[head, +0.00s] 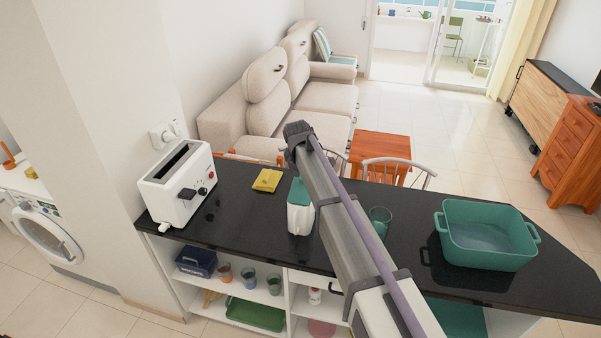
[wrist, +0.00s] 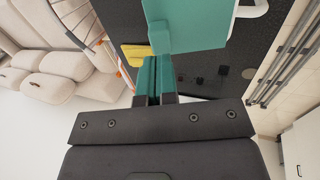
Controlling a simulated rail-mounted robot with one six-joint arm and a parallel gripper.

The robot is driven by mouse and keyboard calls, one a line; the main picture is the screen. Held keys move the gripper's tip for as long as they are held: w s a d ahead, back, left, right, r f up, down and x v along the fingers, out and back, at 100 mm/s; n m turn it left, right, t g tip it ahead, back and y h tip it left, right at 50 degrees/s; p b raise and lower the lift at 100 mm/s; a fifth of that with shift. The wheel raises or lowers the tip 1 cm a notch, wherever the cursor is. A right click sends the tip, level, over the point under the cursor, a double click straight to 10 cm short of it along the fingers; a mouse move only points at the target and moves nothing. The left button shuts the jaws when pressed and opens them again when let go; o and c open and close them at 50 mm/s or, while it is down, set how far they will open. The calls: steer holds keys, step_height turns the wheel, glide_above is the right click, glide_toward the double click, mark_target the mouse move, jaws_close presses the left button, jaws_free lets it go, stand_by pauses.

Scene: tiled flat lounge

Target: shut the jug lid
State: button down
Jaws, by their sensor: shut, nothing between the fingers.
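The jug (head: 299,221) is white and stands upright on the black counter. Its teal lid (head: 300,191) looks raised at the top of the jug; its exact angle is hard to tell. In the wrist view the lid (wrist: 187,28) fills the top middle, with part of the white handle (wrist: 256,9) at its right. My gripper (wrist: 157,73) is shut and empty, its fingers together just below the lid in that view. I cannot tell whether they touch the lid. In the head view my arm passes just right of the jug, and the fingers are hidden.
On the counter (head: 240,215) are a white toaster (head: 181,187) at left, a yellow item (head: 267,181), a green glass (head: 380,221) right of my arm and a large green basin (head: 487,243) farther right. Chairs and a wooden table (head: 379,148) stand behind.

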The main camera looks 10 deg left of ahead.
mark_target(301, 189)
steer(key=b+x, duration=0.1)
steer(key=x, duration=0.2)
steer(key=shift+s, duration=0.1)
steer(key=shift+w+f, duration=0.1)
steer(key=shift+w, duration=0.2)
steer(key=w+f+b, duration=0.1)
steer(key=w+f+g+b, duration=0.1)
steer(key=f+b, duration=0.1)
steer(key=shift+d, duration=0.15)
steer(key=shift+s+r, duration=0.2)
steer(key=shift+r, duration=0.1)
steer(key=shift+w, duration=0.1)
